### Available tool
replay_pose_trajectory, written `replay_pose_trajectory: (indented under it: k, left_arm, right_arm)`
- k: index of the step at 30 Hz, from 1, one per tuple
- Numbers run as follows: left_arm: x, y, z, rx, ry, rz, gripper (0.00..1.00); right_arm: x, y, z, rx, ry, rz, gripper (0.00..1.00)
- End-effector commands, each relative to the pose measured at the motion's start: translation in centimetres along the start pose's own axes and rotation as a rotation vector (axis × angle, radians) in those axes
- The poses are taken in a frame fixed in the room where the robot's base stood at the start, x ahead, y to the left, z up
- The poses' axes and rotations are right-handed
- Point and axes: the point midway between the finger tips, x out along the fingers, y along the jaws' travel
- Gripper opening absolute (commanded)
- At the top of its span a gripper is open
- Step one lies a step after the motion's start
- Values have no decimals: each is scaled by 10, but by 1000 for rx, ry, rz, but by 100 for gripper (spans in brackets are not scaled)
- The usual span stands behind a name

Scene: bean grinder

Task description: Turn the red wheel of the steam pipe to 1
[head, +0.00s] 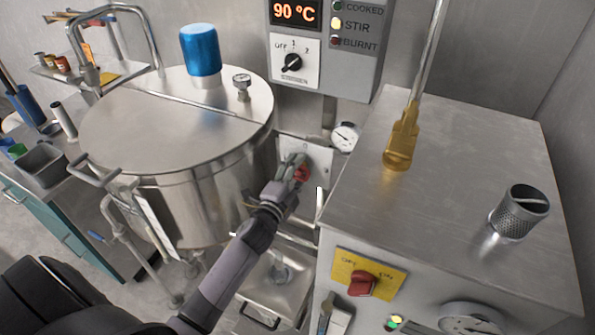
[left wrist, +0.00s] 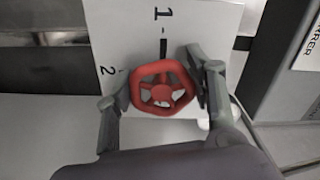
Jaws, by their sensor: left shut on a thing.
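The red wheel (left wrist: 163,89) is in front of a white plate (left wrist: 205,22) in the left wrist view. The plate shows a "1" above the wheel with a dark line under it, and a "2" at the lower left. My left gripper (left wrist: 160,92) has one finger on each side of the wheel and is shut on it. In the head view the wheel (head: 302,174) is partly hidden behind my left gripper (head: 294,168), between the big pot and the metal cabinet. My right gripper is not in view.
The lidded steel pot (head: 180,135) stands left of my arm. The metal cabinet (head: 450,150) with a red knob (head: 362,283) stands to the right. A pressure gauge (head: 344,136) is beside the wheel. A control box (head: 325,45) reading 90 °C hangs above.

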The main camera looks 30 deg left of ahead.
Motion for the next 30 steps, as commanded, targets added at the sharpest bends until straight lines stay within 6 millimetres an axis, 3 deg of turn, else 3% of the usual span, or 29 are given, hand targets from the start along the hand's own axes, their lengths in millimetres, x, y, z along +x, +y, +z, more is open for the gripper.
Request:
replay_pose_trajectory:
  k: [2,3,12,23,30]
  left_arm:
    - [0,0,1,1,-2,1,22]
    - [0,0,1,1,-2,1,52]
    - [0,0,0,1,-1,1,71]
    - [-5,1,0,1,0,2,71]
    - [-46,2,0,0,-1,4,71]
  right_arm:
    - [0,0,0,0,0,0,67]
    - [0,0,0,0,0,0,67]
    - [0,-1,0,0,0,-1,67]
    - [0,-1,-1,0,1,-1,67]
    - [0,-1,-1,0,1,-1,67]
